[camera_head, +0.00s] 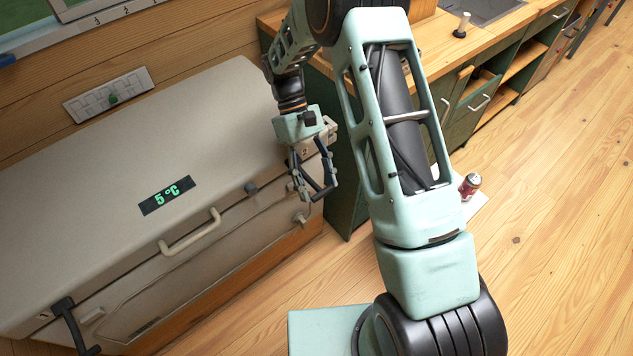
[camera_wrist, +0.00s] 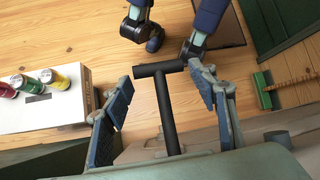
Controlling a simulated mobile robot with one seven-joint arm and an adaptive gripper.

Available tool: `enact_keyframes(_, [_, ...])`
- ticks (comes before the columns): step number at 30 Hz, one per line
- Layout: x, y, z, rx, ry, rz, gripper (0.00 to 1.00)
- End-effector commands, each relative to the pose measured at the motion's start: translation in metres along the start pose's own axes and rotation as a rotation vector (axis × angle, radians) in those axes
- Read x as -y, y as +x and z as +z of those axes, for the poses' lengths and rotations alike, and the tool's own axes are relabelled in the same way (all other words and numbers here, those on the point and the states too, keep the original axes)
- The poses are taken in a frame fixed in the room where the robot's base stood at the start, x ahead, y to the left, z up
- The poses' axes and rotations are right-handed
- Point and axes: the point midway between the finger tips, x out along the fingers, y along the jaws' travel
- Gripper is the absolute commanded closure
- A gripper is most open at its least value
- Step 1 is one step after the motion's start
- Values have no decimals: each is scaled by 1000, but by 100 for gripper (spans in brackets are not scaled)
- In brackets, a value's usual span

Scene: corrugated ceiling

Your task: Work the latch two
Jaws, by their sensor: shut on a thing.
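The beige chest freezer (camera_head: 110,150) has a pale handle (camera_head: 190,232) and a lit "5 °C" display (camera_head: 167,195). One black latch (camera_head: 68,318) hangs at its front left corner. My gripper (camera_head: 318,188) is at the front right corner of the freezer, where the arm hides much of the second latch. In the wrist view, the second latch shows as a black T-shaped lever (camera_wrist: 168,110) between the two blue-padded fingers of my gripper (camera_wrist: 160,80). The gripper is shut on this lever, though the fingers look well apart and their contact is hard to see.
Green cabinets with a wooden worktop (camera_head: 480,45) stand right of the freezer. A red can (camera_head: 470,185) is beyond my arm. The wrist view shows several cans on a white box (camera_wrist: 45,110) and a green brush (camera_wrist: 263,88). Wooden floor at the right is clear.

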Motion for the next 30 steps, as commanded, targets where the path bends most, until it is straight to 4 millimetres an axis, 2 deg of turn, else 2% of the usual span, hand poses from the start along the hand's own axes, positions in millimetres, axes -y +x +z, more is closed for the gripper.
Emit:
enact_keyframes(17, [1,-6,0,-11,-1,2,91])
enact_keyframes(18, [1,-6,0,-11,-1,2,43])
enact_keyframes(22, [1,-5,0,-8,-1,2,30])
enact_keyframes(30, [1,-4,0,-6,-1,1,30])
